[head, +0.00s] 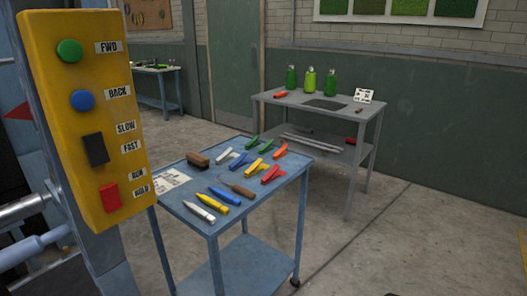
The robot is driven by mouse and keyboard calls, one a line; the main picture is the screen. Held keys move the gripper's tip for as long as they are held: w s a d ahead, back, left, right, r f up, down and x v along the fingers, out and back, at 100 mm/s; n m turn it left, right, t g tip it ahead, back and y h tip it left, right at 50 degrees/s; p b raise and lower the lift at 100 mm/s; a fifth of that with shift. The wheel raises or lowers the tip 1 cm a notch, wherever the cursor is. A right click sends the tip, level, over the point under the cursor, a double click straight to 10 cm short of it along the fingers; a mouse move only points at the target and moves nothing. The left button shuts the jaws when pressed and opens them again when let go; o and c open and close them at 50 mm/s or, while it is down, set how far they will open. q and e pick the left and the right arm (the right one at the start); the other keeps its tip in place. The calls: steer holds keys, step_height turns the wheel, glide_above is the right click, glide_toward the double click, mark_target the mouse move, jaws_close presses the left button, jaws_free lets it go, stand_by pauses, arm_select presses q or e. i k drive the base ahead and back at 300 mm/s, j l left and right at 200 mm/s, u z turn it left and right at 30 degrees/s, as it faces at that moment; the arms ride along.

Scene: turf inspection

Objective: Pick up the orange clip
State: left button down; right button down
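An orange clip (281,150) lies on the top of a blue cart (179,210), near its far right corner. A red clip (271,174) lies nearer, at the right edge of the top. A yellow clip (258,165), a blue clip (238,161), a white clip (225,155) and green clips (265,145) lie close beside them. Neither of my grippers is in view.
Markers (199,210), a brown brush (198,160) and a paper card (171,180) share the cart top. A yellow button panel (85,120) stands close at left. A grey table (350,121) with green bottles (309,80) stands behind. Floor (400,240) at right is mostly clear.

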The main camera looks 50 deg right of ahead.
mark_target(281, 153)
steer(key=z, duration=1.7)
steer(key=i+l+z, duration=0.1)
steer(key=i+z, duration=0.35)
steer(key=i+l+z, duration=0.2)
steer(key=i+z, duration=0.25)
steer(key=i, duration=0.35)
steer(key=i+z, duration=0.4)
steer(key=i, duration=0.4)
steer(key=i+u, duration=0.4)
steer(key=i+l+u, duration=0.15)
steer(key=i+u, duration=0.15)
steer(key=u, duration=0.15)
steer(key=i+l+u, duration=0.25)
steer(key=u, duration=0.15)
steer(key=i, duration=0.05)
